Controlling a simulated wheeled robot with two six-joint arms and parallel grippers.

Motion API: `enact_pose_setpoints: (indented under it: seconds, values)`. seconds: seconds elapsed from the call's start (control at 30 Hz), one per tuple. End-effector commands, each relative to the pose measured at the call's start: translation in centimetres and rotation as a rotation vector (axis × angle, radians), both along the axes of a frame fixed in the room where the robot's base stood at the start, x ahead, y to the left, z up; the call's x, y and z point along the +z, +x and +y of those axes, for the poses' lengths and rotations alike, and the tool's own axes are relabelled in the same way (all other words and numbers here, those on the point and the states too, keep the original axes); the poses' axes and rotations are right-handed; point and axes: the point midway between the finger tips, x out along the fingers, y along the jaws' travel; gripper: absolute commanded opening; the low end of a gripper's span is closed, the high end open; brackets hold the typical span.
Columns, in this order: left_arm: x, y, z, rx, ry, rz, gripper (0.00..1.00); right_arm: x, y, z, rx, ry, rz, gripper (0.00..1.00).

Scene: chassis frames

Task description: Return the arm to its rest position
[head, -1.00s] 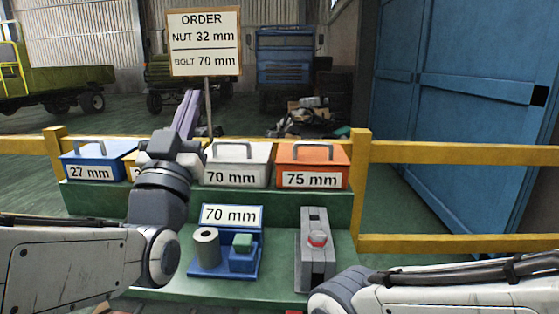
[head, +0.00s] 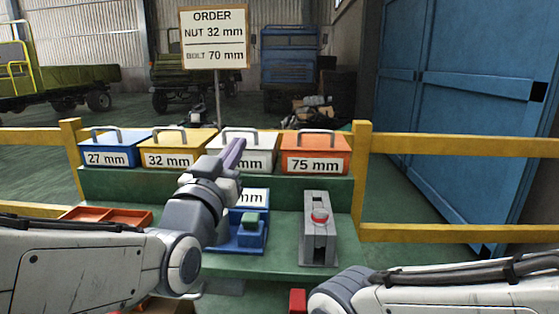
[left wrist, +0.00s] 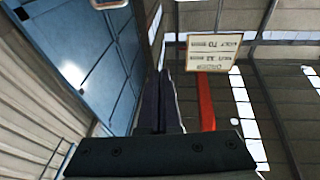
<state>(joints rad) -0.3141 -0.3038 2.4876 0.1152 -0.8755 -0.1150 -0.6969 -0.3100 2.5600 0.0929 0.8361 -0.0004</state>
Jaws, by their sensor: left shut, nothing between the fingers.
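My left gripper (head: 234,152) is shut and empty, its purple fingers pointing up and slightly right in front of the grey-white bin (head: 265,157). The shut fingers also show side by side in the left wrist view (left wrist: 160,103). My left arm reaches in from the left and crosses in front of a blue fixture (head: 240,243) with a green block on it. The arm hides the fixture's left part and some of its label. My right arm shows at the lower right, but its gripper is out of view.
A blue 27 mm bin (head: 113,152), a yellow 32 mm bin (head: 177,154) and an orange 75 mm bin (head: 316,158) stand on the green step. A grey device (head: 318,240) with a red button stands right. An orange tray (head: 107,216) lies left. The order sign (head: 213,40) stands behind.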

Motion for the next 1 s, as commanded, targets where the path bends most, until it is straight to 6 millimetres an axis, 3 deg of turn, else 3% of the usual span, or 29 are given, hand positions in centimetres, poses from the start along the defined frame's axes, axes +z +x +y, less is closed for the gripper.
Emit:
enact_pose_setpoints:
  seconds: [0.17, 0.27, 0.4, 0.53, 0.7, 1.0]
  values:
    - [-7.4, -0.3, -2.8, -0.08, 0.055, 0.24, 0.0, -1.6, 0.0, 0.0, 0.0, 0.0, 0.0, 0.74]
    - [-13.0, -1.5, -4.7, -0.138, 0.107, 0.43, 0.0, -2.7, 0.0, 0.0, 0.0, 0.0, 0.0, 0.74]
    - [-22.5, -5.9, -7.0, -0.233, 0.223, 0.765, 0.0, -4.5, 0.0, 0.0, 0.0, 0.0, 0.0, 0.74]
    - [-29.2, -11.2, -7.3, -0.29, 0.344, 1.046, 0.0, -5.7, 0.0, 0.0, 0.0, 0.0, 0.0, 0.74]
    - [-34.1, -17.0, -6.4, -0.331, 0.471, 1.302, 0.0, -6.8, 0.0, 0.0, 0.0, 0.0, 0.0, 0.74]
    - [-38.1, -24.8, -3.6, -0.353, 0.66, 1.614, 0.0, -8.3, 0.0, 0.0, 0.0, 0.0, 0.0, 0.74]
